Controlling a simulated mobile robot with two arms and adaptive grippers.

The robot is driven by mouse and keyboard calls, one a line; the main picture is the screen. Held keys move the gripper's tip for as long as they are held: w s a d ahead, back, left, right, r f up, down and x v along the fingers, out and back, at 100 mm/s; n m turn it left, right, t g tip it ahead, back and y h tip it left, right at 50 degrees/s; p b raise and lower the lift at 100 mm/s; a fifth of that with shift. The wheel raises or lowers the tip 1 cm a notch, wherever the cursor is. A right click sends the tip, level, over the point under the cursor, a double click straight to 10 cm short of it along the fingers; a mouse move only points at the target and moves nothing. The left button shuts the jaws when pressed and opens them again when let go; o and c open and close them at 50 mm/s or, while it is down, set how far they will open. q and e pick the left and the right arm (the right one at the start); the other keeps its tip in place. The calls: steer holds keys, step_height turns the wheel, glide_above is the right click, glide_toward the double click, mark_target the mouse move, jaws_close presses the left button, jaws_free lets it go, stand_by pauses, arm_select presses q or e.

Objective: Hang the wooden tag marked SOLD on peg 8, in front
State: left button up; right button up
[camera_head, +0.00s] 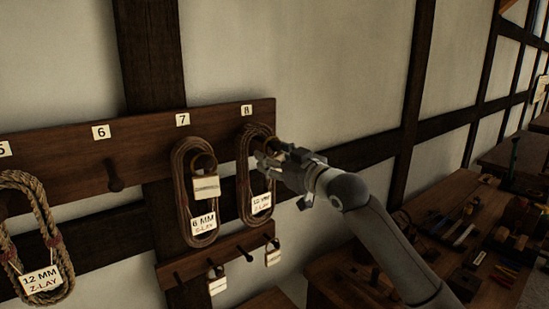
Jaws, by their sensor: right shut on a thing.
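My right gripper (262,160) is at the upper part of the rope coil hanging under number 8 (247,110). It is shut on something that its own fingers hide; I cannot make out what. The dark brown coil (245,195) bears a pale label (261,203) low down. Peg 8 itself is hidden behind the coil top and the gripper. No lettering SOLD can be read. A pale tag (206,187) hangs in front of the coil under 7 (180,180). Small tags (217,281) and (272,253) hang at the lower rail. My left gripper is out of view.
The peg board (140,155) runs along the wall, with peg 6 (115,180) bare and a thick coil (45,235) at the left. A lower peg rail (215,258) sits below. A tool-strewn bench (470,240) stands at the right.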

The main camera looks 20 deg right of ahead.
steer(key=o, duration=0.9)
